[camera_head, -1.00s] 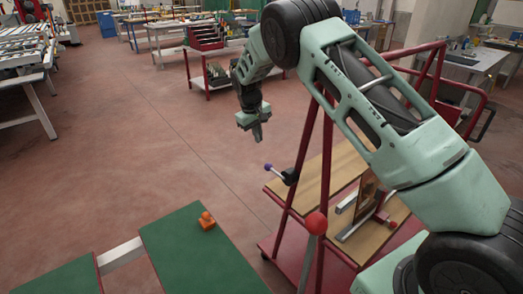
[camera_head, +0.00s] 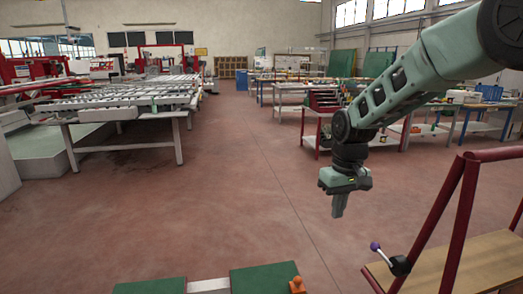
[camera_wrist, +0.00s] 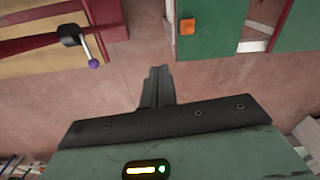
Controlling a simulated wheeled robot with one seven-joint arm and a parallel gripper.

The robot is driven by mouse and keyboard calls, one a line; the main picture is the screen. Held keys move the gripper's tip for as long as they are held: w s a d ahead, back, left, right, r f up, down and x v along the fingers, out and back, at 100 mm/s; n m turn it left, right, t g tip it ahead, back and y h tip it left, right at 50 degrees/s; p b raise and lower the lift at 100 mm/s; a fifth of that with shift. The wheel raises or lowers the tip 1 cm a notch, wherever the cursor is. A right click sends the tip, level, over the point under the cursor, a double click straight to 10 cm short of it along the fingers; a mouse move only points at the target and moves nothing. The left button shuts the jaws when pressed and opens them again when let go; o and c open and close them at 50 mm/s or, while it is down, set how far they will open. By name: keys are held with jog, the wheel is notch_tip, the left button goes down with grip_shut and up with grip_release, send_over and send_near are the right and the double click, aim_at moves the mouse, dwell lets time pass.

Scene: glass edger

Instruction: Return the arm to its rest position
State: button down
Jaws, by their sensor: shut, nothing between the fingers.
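My gripper (camera_head: 338,208) hangs from my arm right of the middle in the head view, fingers pointing down over open floor. The fingers are together and hold nothing. In the wrist view my gripper (camera_wrist: 158,78) also shows its fingers closed against the floor, touching nothing. My arm reaches in from the upper right of the head view.
A red-framed cart (camera_head: 456,225) with a wooden shelf and a purple-knobbed lever (camera_head: 390,257) stands at lower right. A green-topped surface (camera_head: 262,279) with an orange object (camera_head: 297,285) is at the bottom. A roller table (camera_head: 130,108) stands at left. The middle floor is clear.

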jog(key=s+a+r+n, duration=0.1)
jog(key=s+a, duration=0.2)
jog(key=s, duration=0.5)
jog(key=s+a+r+n, duration=0.1)
jog(key=s+a+r, duration=0.1)
jog(key=s+a, duration=0.35)
jog(key=s+d+f+n, duration=0.1)
jog(key=s, duration=0.8)
jog(key=s+d+n, duration=0.1)
jog(key=s+d, duration=0.1)
jog(key=s, duration=0.8)
jog(key=shift+s+d+f, duration=0.25)
jog(key=shift+f, duration=0.1)
